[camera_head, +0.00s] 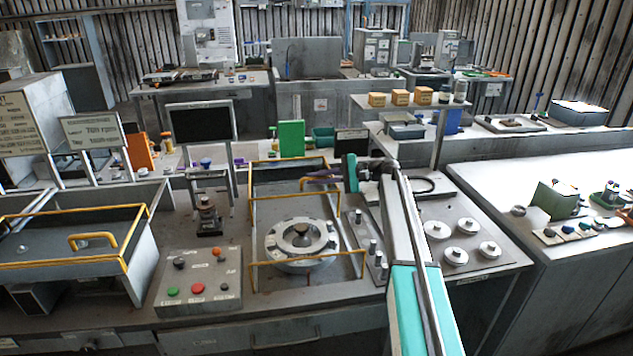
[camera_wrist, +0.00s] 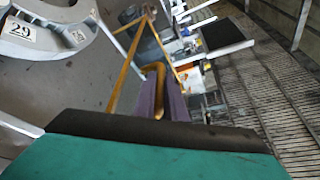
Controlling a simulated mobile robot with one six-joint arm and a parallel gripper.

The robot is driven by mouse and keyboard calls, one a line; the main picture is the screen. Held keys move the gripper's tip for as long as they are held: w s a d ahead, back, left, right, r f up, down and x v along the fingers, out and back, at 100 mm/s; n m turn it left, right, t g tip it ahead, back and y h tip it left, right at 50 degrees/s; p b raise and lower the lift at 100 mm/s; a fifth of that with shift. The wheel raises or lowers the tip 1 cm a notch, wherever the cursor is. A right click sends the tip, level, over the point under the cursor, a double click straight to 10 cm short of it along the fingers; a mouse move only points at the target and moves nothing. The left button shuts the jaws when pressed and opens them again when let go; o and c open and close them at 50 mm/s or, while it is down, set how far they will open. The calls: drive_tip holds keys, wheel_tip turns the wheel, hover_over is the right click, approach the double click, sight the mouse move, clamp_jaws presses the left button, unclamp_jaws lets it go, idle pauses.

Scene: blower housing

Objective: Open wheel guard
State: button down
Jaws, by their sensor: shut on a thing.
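The wheel guard (camera_head: 295,193) shows as a thin yellow frame around the grey round wheel (camera_head: 302,241) on the bench. Yellow bars run behind the wheel and low across its front. My gripper (camera_head: 318,179) is at the guard's back right, shut on the yellow guard handle (camera_head: 302,184). In the wrist view the handle (camera_wrist: 158,88) lies between my two purple fingers (camera_wrist: 162,100), and yellow frame bars run away from it. The wheel (camera_wrist: 45,32), with a "29" label, is at top left there. I cannot tell the guard's exact tilt.
A button panel (camera_head: 199,284) stands left of the wheel, and a narrow knob panel (camera_head: 370,245) stands right of it. Another yellow-edged cover (camera_head: 75,262) with a handle is at far left. A dark screen (camera_head: 202,122) and green block (camera_head: 291,138) stand behind.

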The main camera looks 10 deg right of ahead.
drive_tip(key=shift+w+d+r, duration=0.15)
drive_tip(key=shift+w+r, duration=0.05)
drive_tip(key=shift+w, duration=0.05)
drive_tip(key=c, duration=2.1)
unclamp_jaws()
drive_tip(key=shift+f, duration=0.1)
drive_tip(key=shift+f, duration=0.1)
drive_tip(key=shift+d, duration=0.1)
drive_tip(key=b+v, duration=0.3)
drive_tip(key=v, duration=1)
drive_tip(key=shift+s+d+r+b, duration=0.15)
drive_tip(key=shift+r+b, duration=0.05)
drive_tip(key=shift+b, duration=0.1)
drive_tip(key=shift+r, duration=0.1)
